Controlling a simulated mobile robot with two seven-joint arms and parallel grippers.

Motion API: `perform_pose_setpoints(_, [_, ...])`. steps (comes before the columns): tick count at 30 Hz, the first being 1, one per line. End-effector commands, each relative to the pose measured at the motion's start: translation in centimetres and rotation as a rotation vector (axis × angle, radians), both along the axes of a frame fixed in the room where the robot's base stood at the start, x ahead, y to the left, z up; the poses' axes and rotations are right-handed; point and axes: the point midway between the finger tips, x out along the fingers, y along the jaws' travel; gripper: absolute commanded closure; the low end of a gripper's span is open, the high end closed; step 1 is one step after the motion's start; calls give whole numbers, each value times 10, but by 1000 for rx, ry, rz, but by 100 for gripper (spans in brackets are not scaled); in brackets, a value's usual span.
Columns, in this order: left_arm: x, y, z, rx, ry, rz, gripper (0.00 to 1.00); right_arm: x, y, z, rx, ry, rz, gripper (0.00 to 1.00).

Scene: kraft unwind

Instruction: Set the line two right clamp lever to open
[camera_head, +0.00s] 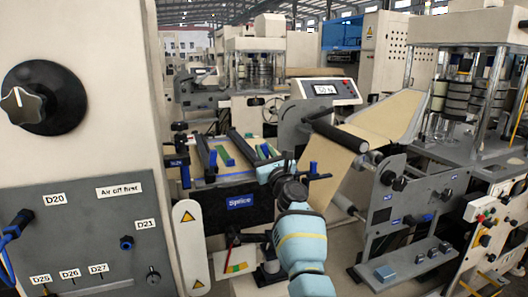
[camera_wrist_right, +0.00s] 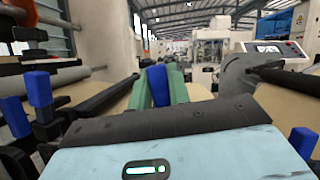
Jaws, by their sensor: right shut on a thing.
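The splice table (camera_head: 241,203), with a blue "Splice" label on its dark front, stands in the middle of the head view. My right gripper (camera_head: 267,153) reaches over its right side. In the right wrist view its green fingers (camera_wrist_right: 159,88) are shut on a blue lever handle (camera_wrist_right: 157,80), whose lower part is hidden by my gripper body. Other blue handles stand at the left (camera_wrist_right: 39,90) and right (camera_wrist_right: 303,141) of that view. No label shows which handle is line two's right clamp lever. My left gripper is not in view.
Dark clamp bars (camera_head: 207,153) lie along the table. A roller (camera_head: 340,136) with brown kraft web (camera_head: 385,118) is close on the right. A tall panel (camera_head: 85,235) with knobs and labels fills the left. A small display (camera_head: 325,89) stands behind.

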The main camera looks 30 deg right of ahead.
Motion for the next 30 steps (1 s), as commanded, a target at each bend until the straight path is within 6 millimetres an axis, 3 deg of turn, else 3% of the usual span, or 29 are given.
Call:
perform_pose_setpoints(4, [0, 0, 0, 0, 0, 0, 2, 0, -1, 0, 11, -4, 1, 100])
perform_pose_setpoints(5, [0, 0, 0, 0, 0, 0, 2, 0, -1, 0, 11, -4, 1, 80])
perform_pose_setpoints(10, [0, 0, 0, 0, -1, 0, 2, 0, -1, 0, 8, -3, 0, 60])
perform_pose_setpoints(20, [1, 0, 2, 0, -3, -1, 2, -2, 0, 0, 4, -2, 1, 60])
perform_pose_setpoints(30, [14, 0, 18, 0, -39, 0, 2, -37, 6, -12, 5, -4, 1, 60])
